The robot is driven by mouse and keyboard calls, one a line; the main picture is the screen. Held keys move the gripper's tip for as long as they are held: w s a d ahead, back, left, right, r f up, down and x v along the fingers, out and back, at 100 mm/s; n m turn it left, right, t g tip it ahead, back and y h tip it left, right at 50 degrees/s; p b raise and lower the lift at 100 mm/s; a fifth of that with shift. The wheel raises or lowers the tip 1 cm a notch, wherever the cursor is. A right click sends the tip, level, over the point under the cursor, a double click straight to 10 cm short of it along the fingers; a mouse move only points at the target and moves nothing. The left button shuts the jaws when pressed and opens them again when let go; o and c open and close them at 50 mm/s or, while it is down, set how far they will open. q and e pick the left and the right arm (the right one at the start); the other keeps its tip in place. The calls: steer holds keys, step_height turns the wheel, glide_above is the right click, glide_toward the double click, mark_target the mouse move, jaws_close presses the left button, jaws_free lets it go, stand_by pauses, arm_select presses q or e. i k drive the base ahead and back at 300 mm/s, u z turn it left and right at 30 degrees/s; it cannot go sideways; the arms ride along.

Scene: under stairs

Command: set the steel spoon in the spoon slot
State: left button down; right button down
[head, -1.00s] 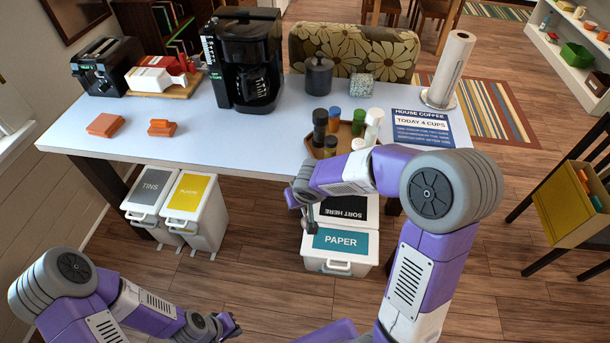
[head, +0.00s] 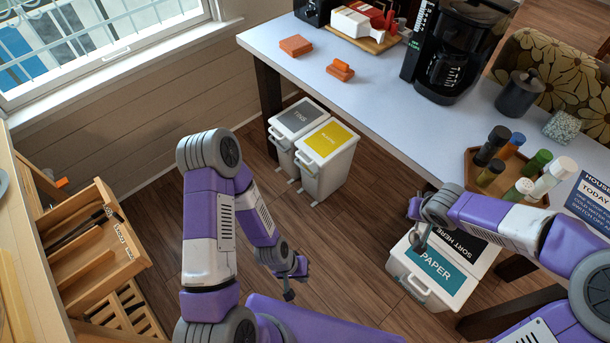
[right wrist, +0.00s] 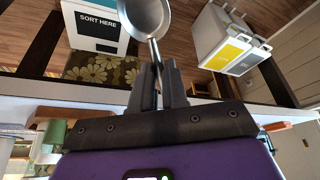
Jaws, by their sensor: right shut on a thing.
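The steel spoon (right wrist: 147,18) shows in the right wrist view, its bowl beyond the fingertips and its handle running between them. My right gripper (right wrist: 158,85) is shut on the handle. In the head view my right gripper (head: 416,222) hangs above the paper bin at the right. An open wooden drawer (head: 118,262) with divided compartments stands at the far left; dark-handled items lie in one compartment. A small label (head: 123,240) on its front is too small to read surely, so I cannot tell which compartment is the spoon slot. My left gripper (head: 294,282) is open and empty over the floor.
A white table (head: 375,110) holds orange blocks, a coffee maker (head: 457,55) and a tray of bottles (head: 475,178). Tins and yellow-lidded bins (head: 328,143) and the paper bin (head: 432,275) stand below. Bare floor lies between the drawer and the bins.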

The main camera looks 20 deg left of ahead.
mark_target(105, 276)
steer(key=u, duration=2.25)
steer(key=i, duration=0.2)
steer(key=u, duration=1.35)
steer(key=i, duration=0.5)
